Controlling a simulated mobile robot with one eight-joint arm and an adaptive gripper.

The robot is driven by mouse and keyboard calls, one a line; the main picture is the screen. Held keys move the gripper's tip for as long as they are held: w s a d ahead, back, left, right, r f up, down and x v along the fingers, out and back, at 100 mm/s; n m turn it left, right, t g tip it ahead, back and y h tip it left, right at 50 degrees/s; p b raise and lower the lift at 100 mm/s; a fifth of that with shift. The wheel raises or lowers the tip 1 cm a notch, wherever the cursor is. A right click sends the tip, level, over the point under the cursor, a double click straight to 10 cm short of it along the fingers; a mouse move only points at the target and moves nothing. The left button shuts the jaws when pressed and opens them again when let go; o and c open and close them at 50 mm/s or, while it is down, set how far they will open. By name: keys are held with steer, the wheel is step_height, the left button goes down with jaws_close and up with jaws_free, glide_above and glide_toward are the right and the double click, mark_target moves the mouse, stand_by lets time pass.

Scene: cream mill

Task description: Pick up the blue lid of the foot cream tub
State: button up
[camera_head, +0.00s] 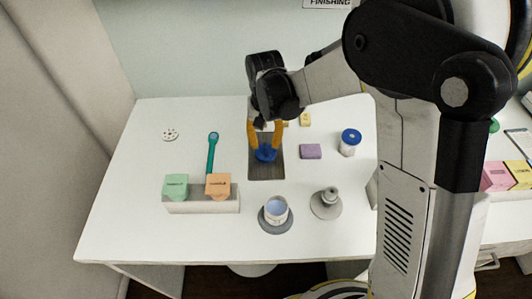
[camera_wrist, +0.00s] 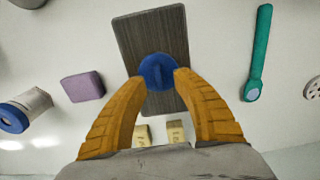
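The round blue lid (camera_head: 266,154) lies on a dark board on the white table. It has a small raised grip in its middle. In the wrist view the lid (camera_wrist: 156,68) sits near the board's lower middle. My gripper (camera_head: 265,146) points down over it, its orange fingers spread apart on either side. In the wrist view the fingertips (camera_wrist: 161,78) are near the lid's left and right edges; I cannot tell if they touch it. An open tub (camera_head: 276,211) with pale blue content stands on a grey disc nearer the front.
The dark board (camera_head: 265,172) has bare space in front. A purple block (camera_head: 311,151) and a blue-topped jar (camera_head: 349,142) stand right of it. A teal spoon-like tool (camera_head: 212,153) lies left. A tray (camera_head: 203,204) with two boxes and a grey stand (camera_head: 326,203) are in front.

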mark_target(266, 147)
step_height(266, 147, down, 3)
steer(key=shift+d+b, duration=0.1)
steer(key=shift+b, duration=0.25)
steer(key=shift+c, duration=0.5)
jaws_close()
steer(key=shift+r, duration=0.1)
